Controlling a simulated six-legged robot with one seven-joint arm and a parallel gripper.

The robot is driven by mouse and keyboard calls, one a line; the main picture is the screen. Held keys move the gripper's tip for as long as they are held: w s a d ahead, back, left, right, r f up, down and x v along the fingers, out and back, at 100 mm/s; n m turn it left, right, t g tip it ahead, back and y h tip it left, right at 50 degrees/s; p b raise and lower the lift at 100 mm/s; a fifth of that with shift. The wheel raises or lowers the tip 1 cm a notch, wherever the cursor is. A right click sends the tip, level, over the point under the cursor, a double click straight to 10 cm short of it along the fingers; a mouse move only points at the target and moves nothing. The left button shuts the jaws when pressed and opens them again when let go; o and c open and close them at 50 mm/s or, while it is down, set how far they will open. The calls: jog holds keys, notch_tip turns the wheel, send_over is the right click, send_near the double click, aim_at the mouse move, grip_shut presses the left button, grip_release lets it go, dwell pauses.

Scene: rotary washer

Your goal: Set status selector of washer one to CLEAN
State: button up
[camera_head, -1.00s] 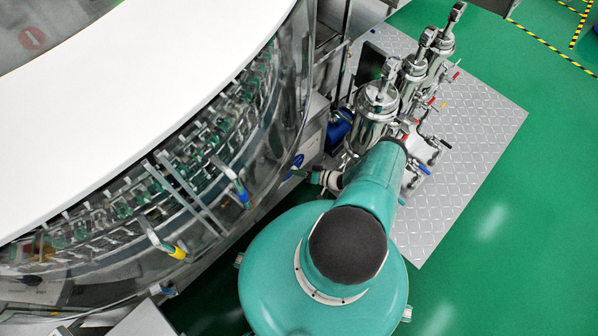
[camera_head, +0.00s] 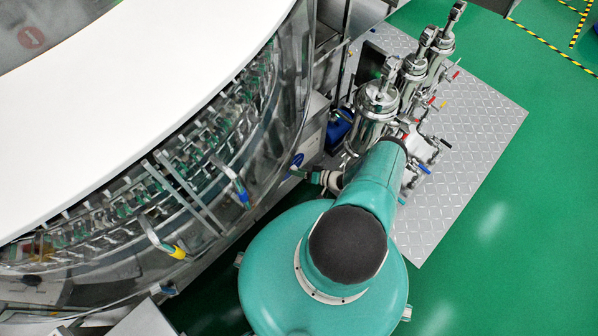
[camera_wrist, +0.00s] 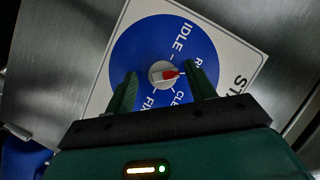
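The status selector (camera_wrist: 165,74) is a small round knob with a red pointer at the centre of a blue dial (camera_wrist: 150,30) on a white plate. Its red pointer faces right in the wrist view, near a label starting with R. Labels IDLE, CLE… and FIX… also show; my right finger partly hides the R and CLE labels. My gripper (camera_wrist: 163,86) is open, with one green finger on each side of the knob and gaps between. In the head view a sliver of the blue dial (camera_head: 298,159) shows on the washer's side, beside my gripper's end (camera_head: 297,172).
The round glass-walled washer (camera_head: 285,95) with a white top fills the left. Metal filter housings (camera_head: 378,100) with coloured valve handles stand on a checkered metal platform (camera_head: 465,150) beside my arm. Open green floor (camera_head: 500,240) lies at the right.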

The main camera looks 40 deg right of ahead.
jog(key=shift+r, duration=0.1)
jog(key=v, duration=1.3)
jog(key=shift+s+d, duration=0.15)
jog(key=shift+s, duration=0.2)
